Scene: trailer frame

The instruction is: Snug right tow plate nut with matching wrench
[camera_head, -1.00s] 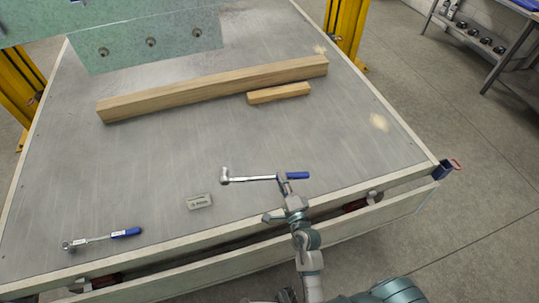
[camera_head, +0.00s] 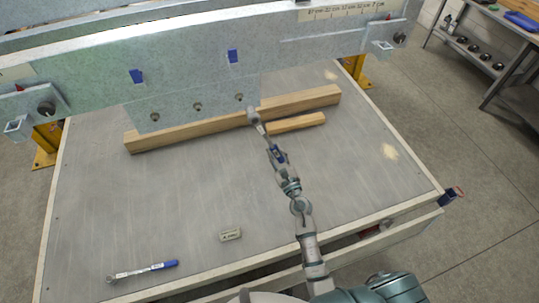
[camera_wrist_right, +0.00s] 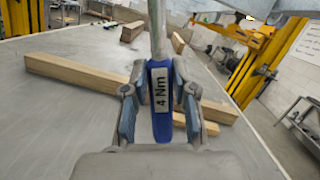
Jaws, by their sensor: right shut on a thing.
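The tow plate (camera_head: 175,115) hangs below the galvanized beam at the back and carries three nuts in a row. The right nut (camera_head: 239,97) is at its right end. My right gripper (camera_head: 280,162) is shut on the blue handle of a wrench (camera_wrist_right: 162,95) marked "4 Nm". The wrench points up and away, and its head (camera_head: 253,114) is just below and right of the right nut, apparently apart from it. The wrist view does not show the head or the nut. A second blue-handled wrench (camera_head: 143,271) lies at the table's front left. My left gripper is out of view.
A long wooden beam (camera_head: 190,133) and a shorter block (camera_head: 296,123) lie on the table (camera_head: 110,200) under the plate. A small label block (camera_head: 230,235) lies near the front edge. Yellow posts (camera_head: 358,68) stand behind. The table's middle left is clear.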

